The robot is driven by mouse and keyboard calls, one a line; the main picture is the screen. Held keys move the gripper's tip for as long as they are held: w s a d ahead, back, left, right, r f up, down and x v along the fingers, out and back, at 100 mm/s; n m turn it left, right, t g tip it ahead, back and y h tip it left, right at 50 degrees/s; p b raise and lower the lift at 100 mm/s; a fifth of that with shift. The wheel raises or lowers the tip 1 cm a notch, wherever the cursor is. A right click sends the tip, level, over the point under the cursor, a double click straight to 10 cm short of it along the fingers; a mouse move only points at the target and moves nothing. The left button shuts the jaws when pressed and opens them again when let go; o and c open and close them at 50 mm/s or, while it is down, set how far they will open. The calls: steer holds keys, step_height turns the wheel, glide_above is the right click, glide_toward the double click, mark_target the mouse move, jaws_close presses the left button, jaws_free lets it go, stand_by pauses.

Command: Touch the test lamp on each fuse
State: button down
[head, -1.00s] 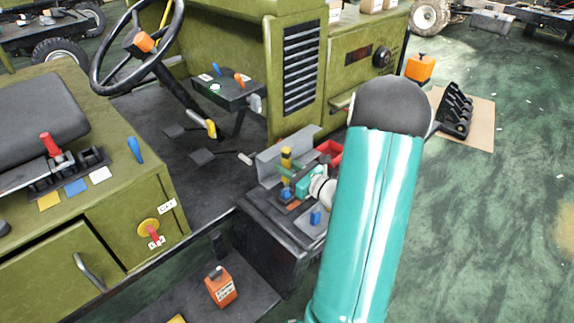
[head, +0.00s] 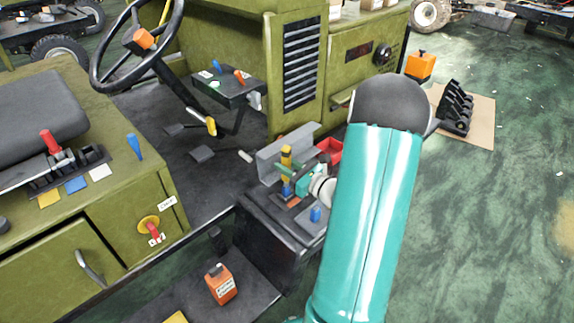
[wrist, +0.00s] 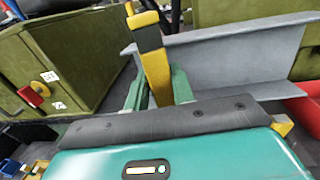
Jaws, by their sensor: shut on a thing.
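My gripper (head: 289,177) is over the dark box (head: 262,215) beside the vehicle's step, its green fingers shut on an upright yellow tool with a black band (head: 286,157), which looks like the test lamp. In the wrist view the tool (wrist: 155,68) stands slightly tilted between the fingers (wrist: 158,88). Its lower end is hidden there by my gripper's body. In the head view small blue and orange pieces lie around its foot; a blue piece (head: 315,214) stands to the right. I cannot tell which pieces are fuses, or whether the tip touches one.
A grey angled metal beam (head: 285,150) stands just behind my gripper, with a red tray (head: 329,148) to its right. A green cabinet (head: 105,220) is at left. Open floor lies at right.

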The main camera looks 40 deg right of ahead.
mark_target(290, 156)
steer(key=shift+f, duration=0.3)
stand_by(1.3)
steer(key=shift+r, duration=2.5)
